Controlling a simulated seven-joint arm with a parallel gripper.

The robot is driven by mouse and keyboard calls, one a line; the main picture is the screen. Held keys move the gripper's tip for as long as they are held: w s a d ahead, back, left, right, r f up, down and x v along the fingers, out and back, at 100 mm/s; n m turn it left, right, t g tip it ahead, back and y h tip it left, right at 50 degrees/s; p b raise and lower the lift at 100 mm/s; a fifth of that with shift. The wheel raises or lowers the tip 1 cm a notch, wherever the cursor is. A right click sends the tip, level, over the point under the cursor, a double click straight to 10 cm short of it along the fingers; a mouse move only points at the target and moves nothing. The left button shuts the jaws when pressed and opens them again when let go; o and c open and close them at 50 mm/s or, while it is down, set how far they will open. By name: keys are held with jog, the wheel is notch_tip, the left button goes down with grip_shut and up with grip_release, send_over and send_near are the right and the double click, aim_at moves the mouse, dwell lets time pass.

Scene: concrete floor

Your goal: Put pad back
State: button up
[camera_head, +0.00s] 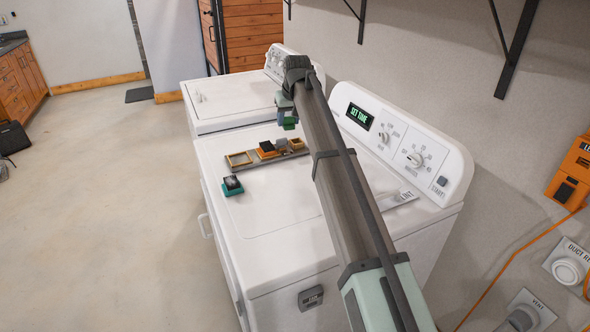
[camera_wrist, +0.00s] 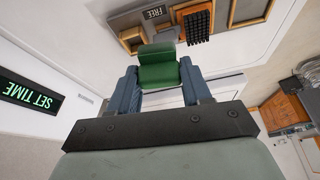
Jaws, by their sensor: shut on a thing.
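My gripper (camera_wrist: 159,84) is shut on a green pad (camera_wrist: 158,71), which sits between its blue-grey fingers. In the head view the green pad (camera_head: 290,123) is held above the far part of the front white machine, near the tray. A grey tray (camera_head: 247,167) lies on that machine, with wooden frames on it; it also shows in the wrist view (camera_wrist: 178,16) with a label reading FREE. An empty wooden frame (camera_head: 238,159) is at the tray's left end. An orange-based black pad (camera_head: 267,148) sits beside it. The gap between pad and tray is hard to judge.
A teal block with a dark top (camera_head: 232,187) stands apart on the white machine (camera_head: 270,215), left of the tray. A control panel (camera_head: 400,140) rises along the machine's right side. The front of the top is clear.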

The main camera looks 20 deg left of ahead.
jog(key=shift+s+d+f+n, duration=0.9)
jog(key=shift+s+d+f, duration=0.6)
jog(key=shift+s+d, duration=1.45)
jog(key=shift+f, duration=4.7)
jog(key=shift+f, duration=0.1)
jog(key=o, duration=0.9)
jog(key=shift+o, duration=0.2)
jog(key=v, duration=1.2)
jog(key=shift+w+d, duration=0.15)
jog(key=shift+w, duration=0.1)
